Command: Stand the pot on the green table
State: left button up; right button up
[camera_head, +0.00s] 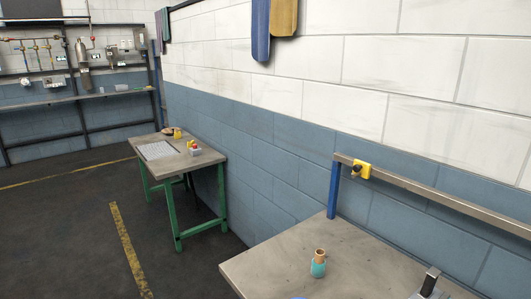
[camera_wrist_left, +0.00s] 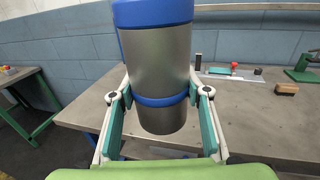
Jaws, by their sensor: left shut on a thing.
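The pot (camera_wrist_left: 158,70) is a grey metal cylinder with a blue top and a blue band low down. It fills the middle of the left wrist view, roughly upright. My left gripper (camera_wrist_left: 158,97) is shut on it, one finger on each side. The pot appears at the front edge of the blue-legged table; I cannot tell whether it touches it. The green table (camera_head: 208,160), with a grey top and green legs, stands against the wall in the head view. Its corner also shows in the left wrist view (camera_wrist_left: 22,76). My right gripper is not in view.
The blue-legged table (camera_head: 275,262) holds a teal jar (camera_head: 319,265). On the green table are a white perforated sheet (camera_head: 157,150), a red-button box (camera_head: 194,149) and small items at the back; its front right top is bare. Floor lies left of both tables.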

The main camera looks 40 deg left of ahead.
aim_at(160, 151)
jog(key=i+j+u, duration=0.15)
jog(key=j+u, duration=0.3)
jog(key=j, duration=0.15)
jog(key=i+j+u, duration=0.2)
jog(key=j+u, duration=0.25)
jog(key=i+j+u, duration=0.35)
jog(key=j+u, duration=0.15)
jog(key=i+j+u, duration=0.6)
jog(key=i+u, duration=0.15)
jog(key=u, duration=0.15)
jog(key=i+z, duration=0.2)
jog(key=i, duration=0.25)
jog(key=i+j+z, duration=0.2)
jog(key=i, duration=0.25)
jog(key=i+j+z, duration=0.15)
jog(key=i, duration=0.3)
jog(key=i+l+z, duration=0.3)
jog(key=i, duration=0.55)
jog(key=i+z, duration=0.25)
jog(key=i, duration=0.6)
jog(key=i+l+u, duration=0.1)
jog(key=i, duration=0.35)
